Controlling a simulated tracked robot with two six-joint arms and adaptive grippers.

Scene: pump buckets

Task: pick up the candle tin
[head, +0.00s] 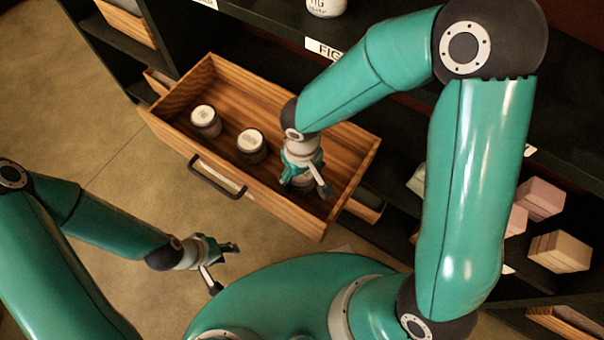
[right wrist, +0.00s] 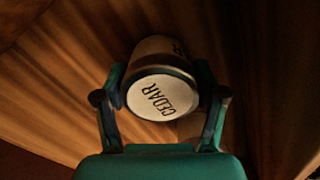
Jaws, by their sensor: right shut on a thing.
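A candle tin (right wrist: 160,97) with a pale lid reading "CEDAR" sits between the fingers of my right gripper (right wrist: 160,112) in the right wrist view. The fingers are shut on its sides. In the head view my right gripper (head: 304,184) reaches down into the right part of the open wooden drawer (head: 205,161), and it mostly hides this tin. Two other tins with pale lids, a left one (head: 206,121) and a middle one (head: 251,146), stand in the drawer to its left. My left gripper (head: 221,267) is open and empty, outside the drawer above the floor.
The drawer has a dark handle (head: 217,177) on its front and sticks out of a dark shelf unit. A white jar (head: 326,7) stands on the shelf above. Pink blocks (head: 539,198) and tan blocks (head: 560,251) sit on a shelf at right. The floor at left is clear.

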